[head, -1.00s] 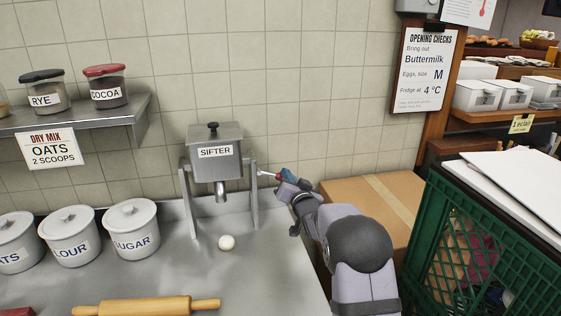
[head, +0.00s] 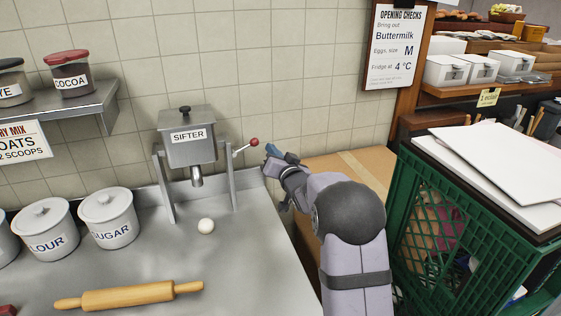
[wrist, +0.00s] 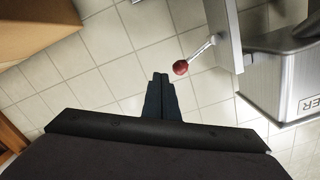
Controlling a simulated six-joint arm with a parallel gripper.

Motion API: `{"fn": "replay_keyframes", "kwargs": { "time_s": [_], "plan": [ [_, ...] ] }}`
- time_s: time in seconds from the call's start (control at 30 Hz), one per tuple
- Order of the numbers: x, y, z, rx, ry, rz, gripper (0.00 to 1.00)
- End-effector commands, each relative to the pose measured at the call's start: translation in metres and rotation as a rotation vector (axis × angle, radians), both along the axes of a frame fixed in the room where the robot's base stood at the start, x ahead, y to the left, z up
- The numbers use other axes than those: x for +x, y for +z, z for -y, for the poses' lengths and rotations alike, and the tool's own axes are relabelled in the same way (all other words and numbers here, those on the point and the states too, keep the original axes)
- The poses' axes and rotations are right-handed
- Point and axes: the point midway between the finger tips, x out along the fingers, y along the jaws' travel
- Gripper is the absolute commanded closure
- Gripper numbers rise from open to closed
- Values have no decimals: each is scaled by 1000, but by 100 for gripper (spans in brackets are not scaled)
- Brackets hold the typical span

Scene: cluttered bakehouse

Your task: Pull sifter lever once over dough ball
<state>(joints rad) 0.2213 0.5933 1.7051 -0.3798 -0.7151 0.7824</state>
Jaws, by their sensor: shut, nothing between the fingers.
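The grey sifter (head: 188,146) stands on its legs on the steel counter, its spout pointing down. Its lever has a red knob (head: 254,142) and slants up to the right from the right leg. The knob also shows in the wrist view (wrist: 180,67). A pale dough ball (head: 206,226) rests on the counter below and slightly in front of the spout; I see no clear flour on it. My gripper (head: 271,152) is shut and empty, just right of the knob and slightly lower, apart from it. In the wrist view its closed fingertips (wrist: 160,78) are beside the knob.
A rolling pin (head: 130,296) lies at the counter's front. Labelled canisters, including sugar (head: 108,220), stand at left under a shelf (head: 70,112) with jars. A cardboard box (head: 335,168) and a green crate (head: 440,215) stand right of the counter. The tiled wall is close behind.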

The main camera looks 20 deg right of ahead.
Motion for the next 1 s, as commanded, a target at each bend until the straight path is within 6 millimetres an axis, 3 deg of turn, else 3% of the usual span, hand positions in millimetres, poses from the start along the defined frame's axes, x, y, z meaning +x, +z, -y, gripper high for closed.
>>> {"fn": "replay_keyframes", "kwargs": {
  "time_s": [0.2,0.5,1.0],
  "plan": [
    [-36,0,1,0,-2,5,100],
    [-69,4,2,-1,-1,5,100],
    [-77,5,2,-1,1,5,100]
  ]
}}
